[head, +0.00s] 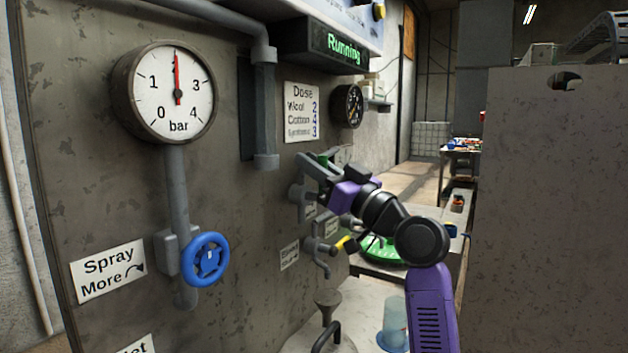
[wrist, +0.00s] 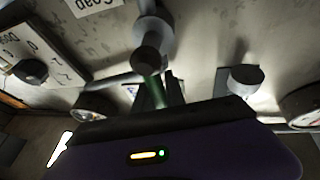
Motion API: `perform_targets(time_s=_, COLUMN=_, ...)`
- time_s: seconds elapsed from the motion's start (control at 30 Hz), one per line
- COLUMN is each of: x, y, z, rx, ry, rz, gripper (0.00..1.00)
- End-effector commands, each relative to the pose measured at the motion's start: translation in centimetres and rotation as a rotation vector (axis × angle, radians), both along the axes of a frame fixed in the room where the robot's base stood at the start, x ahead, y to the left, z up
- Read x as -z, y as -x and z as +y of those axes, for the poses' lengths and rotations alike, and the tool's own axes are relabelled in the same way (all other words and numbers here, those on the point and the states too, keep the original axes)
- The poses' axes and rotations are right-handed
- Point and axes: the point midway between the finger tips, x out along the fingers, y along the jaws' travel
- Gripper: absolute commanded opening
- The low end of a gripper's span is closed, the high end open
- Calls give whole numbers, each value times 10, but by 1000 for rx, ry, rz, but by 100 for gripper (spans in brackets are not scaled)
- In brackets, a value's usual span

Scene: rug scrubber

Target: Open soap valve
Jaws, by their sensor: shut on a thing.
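The soap valve's green lever shows in the wrist view (wrist: 155,91), attached to a grey pipe stub (wrist: 147,58) below an upside-down label reading "Soap" (wrist: 95,4). In the head view only a small bit of the green lever (head: 323,159) shows between my fingers. My gripper (head: 318,166), with its purple body, reaches to the panel and is shut on the lever. The fingers hide part of the lever and the valve body, so the lever's exact angle is hard to tell.
A funnel (head: 328,299) and a clear beaker (head: 393,322) stand lower down. A blue handwheel (head: 206,259) and a pressure gauge (head: 168,92) are at left. The display (head: 340,46) reads "Running". A grey wall (head: 555,210) stands right.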

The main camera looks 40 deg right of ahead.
Motion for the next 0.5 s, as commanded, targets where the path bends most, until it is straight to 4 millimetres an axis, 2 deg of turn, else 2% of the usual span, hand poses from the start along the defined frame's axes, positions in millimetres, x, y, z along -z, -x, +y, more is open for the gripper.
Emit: perform_targets(time_s=0.5, x=1, y=0, z=2, rx=-1, ry=34, rz=-8, gripper=0)
